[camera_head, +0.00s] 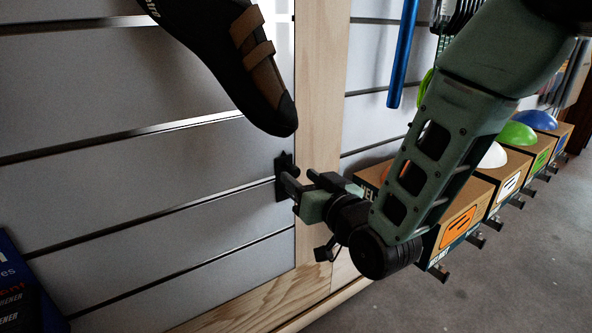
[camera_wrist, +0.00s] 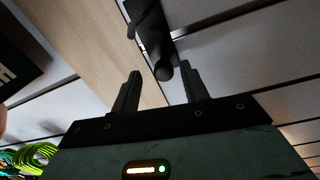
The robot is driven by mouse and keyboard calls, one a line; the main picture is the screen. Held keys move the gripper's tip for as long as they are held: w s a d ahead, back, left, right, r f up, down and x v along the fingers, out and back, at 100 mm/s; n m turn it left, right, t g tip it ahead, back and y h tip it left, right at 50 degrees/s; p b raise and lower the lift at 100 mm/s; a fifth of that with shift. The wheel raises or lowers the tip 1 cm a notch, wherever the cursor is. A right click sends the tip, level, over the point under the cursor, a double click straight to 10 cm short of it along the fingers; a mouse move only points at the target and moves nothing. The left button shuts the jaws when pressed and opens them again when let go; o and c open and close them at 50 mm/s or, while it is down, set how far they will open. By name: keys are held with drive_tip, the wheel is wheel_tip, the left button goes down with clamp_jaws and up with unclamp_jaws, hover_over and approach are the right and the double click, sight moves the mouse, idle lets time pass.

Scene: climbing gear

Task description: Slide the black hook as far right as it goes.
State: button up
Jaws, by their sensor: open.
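The black hook (camera_head: 282,180) is mounted on the white slatted wall, close to the upright wooden post; I cannot tell whether it touches the post. In the wrist view its dark body (camera_wrist: 147,30) runs down to a round end between my fingertips. My gripper (camera_head: 302,182) is open right at the hook. In the wrist view the gripper's two fingers (camera_wrist: 160,82) stand apart, one on either side of the hook's end, with visible gaps. In the head view, the fingers partly hide the hook's front.
A black climbing shoe (camera_head: 232,60) hangs just above the hook and gripper. The wooden post (camera_head: 320,100) stands right of the hook. Boxes with coloured helmets (camera_head: 508,160) stand right of my arm, and a blue bar (camera_head: 403,55) hangs behind it. The slatted wall (camera_head: 150,160) left of the hook is clear.

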drive_tip(key=v, duration=0.4)
drive_tip(key=shift+a+p, duration=0.1)
drive_tip(key=shift+p, duration=0.25)
drive_tip(key=s+d+r+n+g+h+p, duration=0.2)
drive_tip(key=s+d+g+h+p, duration=0.15)
drive_tip(key=s+g, duration=0.7)
drive_tip(key=s+d+r+n+g+h+p, duration=0.1)
drive_tip(key=s+d+n+g+h+p, duration=0.3)
drive_tip(key=s, duration=1.2)
wheel_tip(320, 180, up, 38)
drive_tip(key=d+m+g+p, duration=0.1)
drive_tip(key=m+p, duration=0.1)
drive_tip(key=p, duration=3.5)
drive_tip(key=shift+w+d+h, duration=0.2)
drive_tip(key=shift+w+h, duration=0.1)
drive_tip(key=shift+h, duration=0.05)
